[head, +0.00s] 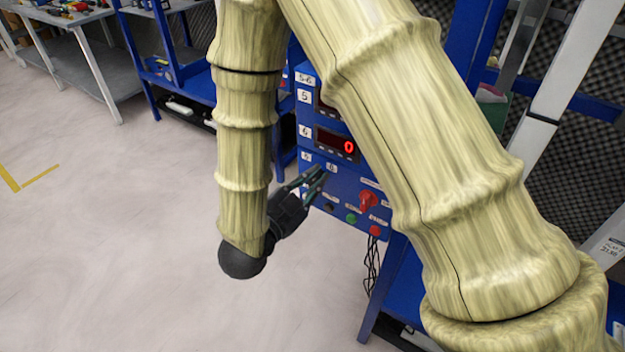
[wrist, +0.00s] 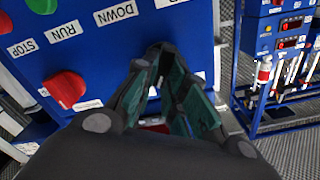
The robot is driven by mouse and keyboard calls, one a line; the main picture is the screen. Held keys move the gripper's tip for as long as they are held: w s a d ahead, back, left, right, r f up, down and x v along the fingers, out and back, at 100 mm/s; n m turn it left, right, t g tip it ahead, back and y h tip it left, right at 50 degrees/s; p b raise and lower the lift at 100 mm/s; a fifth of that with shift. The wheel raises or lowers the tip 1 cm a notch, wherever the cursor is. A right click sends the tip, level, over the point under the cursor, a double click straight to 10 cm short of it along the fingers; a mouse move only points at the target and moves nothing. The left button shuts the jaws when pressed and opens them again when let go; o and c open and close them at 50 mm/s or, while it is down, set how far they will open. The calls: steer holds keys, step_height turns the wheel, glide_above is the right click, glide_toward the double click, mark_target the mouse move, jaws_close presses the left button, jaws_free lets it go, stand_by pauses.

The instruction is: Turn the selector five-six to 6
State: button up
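The blue control panel (head: 345,183) has white labels "5" (head: 306,156) and "6" (head: 331,168) side by side, low on its left part. My gripper (head: 317,174) reaches the panel face just below and between these labels. In the wrist view my gripper (wrist: 161,52) has its green-padded fingers converging at the panel face. The lit red display (head: 337,144) beside the upper "6" label reads 0.
A red knob (head: 368,201), a green button (head: 351,218) and a red button (head: 375,230) sit close to my gripper on the panel. In the wrist view labels read DOWN (wrist: 116,12), RUN and STOP. The floor (head: 150,230) at left is clear.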

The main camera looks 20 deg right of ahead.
steer(key=o, duration=0.4)
steer(key=shift+c, duration=0.2)
steer(key=v, duration=1.2)
steer(key=shift+s+f, duration=0.1)
steer(key=shift+s, duration=0.05)
